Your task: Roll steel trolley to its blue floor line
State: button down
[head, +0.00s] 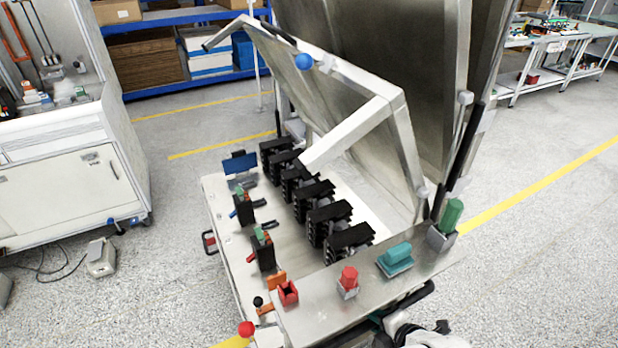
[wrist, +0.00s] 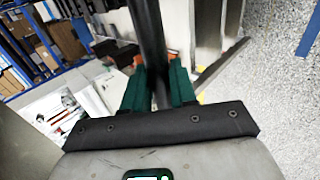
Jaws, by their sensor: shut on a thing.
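The steel trolley (head: 385,285) fills the middle of the head view, with a raised hinged frame and steel panels above its deck. Its black handle bar (head: 405,302) runs along the near right edge. In the wrist view, the green fingers of my gripper (wrist: 158,86) are shut around a black bar (wrist: 147,30), which looks like this handle. In the head view, white parts of my arm show at the bottom edge by the handle; the fingers are not clear there. A blue strip (wrist: 309,32) on the speckled floor shows at the wrist view's top right; no blue floor line shows in the head view.
The deck carries several black breakers (head: 325,215), a red knob (head: 348,280) and a teal block (head: 396,258). A white cabinet (head: 70,190) stands left, with a grey box (head: 101,257) on the floor. Blue shelving (head: 185,75) stands behind. Floor at right is clear, crossed by a yellow line (head: 540,188).

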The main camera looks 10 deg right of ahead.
jog(key=s+d, duration=0.3)
jog(key=s, duration=0.7)
jog(key=s+d, duration=0.4)
jog(key=s, duration=0.7)
jog(key=s+d+f, duration=0.1)
jog(key=s+d, duration=0.2)
jog(key=s, duration=0.7)
jog(key=shift+s+d, duration=0.15)
jog(key=shift+s, duration=0.1)
dwell(3.9)
jog(key=shift+f, duration=0.1)
jog(key=c, duration=1.1)
grip_release()
jog(key=shift+w, duration=0.1)
jog(key=shift+o, duration=1.4)
jog(key=shift+w, duration=0.1)
